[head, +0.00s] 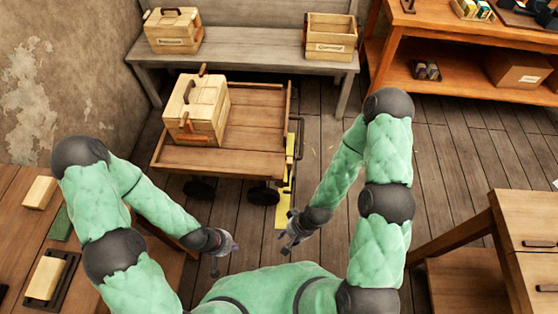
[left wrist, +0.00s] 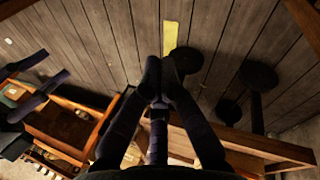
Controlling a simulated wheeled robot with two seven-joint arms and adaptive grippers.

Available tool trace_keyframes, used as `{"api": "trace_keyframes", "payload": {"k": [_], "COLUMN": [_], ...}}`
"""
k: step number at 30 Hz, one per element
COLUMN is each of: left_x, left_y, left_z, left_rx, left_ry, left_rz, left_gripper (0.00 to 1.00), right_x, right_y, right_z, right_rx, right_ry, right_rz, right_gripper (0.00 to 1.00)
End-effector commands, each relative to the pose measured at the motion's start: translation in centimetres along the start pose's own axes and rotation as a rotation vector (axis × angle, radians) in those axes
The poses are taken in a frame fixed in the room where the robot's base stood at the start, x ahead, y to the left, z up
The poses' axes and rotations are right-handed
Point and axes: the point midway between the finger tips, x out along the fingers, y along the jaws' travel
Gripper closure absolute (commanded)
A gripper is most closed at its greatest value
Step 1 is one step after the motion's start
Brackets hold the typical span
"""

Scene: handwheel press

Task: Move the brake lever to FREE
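A wooden cart (head: 252,160) stands ahead of me. At its right side a yellow strip (head: 285,185) runs along the floor, with a dark thin bar (head: 299,140) beside it. The bar may be the brake lever; no FREE marking is readable. My left gripper (head: 220,264) hangs in front of the cart, apart from it. In the left wrist view its fingers (left wrist: 160,72) meet at the tips with nothing between them. My right gripper (head: 289,242) is near the strip's front end, clear of the bar; its finger opening is too small to judge.
A wooden box (head: 196,110) sits on the cart. A grey bench (head: 250,48) with two crates stands behind. A workbench (head: 20,215) is at the left, a wooden cabinet (head: 510,235) at the right. Plank floor (head: 390,170) lies open right of the cart.

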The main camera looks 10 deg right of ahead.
Motion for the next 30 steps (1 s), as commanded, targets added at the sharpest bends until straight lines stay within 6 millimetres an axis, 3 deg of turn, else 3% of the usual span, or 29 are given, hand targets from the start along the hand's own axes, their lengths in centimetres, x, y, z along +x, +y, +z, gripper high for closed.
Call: {"api": "trace_keyframes", "payload": {"k": [10,14,20,23,26,30], "left_x": [0.1,1.1,4.2,5.5,6.6,7.5], "left_y": [-0.1,-0.8,-1.0,1.1,4.4,9.7], "left_z": [0.1,1.0,4.7,6.1,6.0,3.3], "left_rx": [-0.012,-0.148,-0.732,-1.1,-1.459,-1.896], "left_ry": [-0.007,-0.074,-0.347,-0.519,-0.702,-0.997], "left_rz": [-0.002,-0.028,-0.099,-0.11,-0.091,0.0], "left_gripper": [1.0,1.0,1.0,1.0,1.0,1.0], "right_x": [0.0,-0.2,-0.9,-1.3,-1.6,-2.0], "right_y": [0.0,-0.1,-0.3,-0.5,-0.6,-0.7], "right_z": [0.1,0.0,0.1,0.1,0.1,0.1], "right_rx": [0.0,0.0,0.0,0.0,0.0,0.0], "right_ry": [-0.001,-0.001,0.0,0.0,0.0,0.0], "right_rz": [0.0,0.0,0.0,0.0,0.0,0.0], "right_gripper": [0.6,0.6,0.6,0.6,0.6,0.6]}}
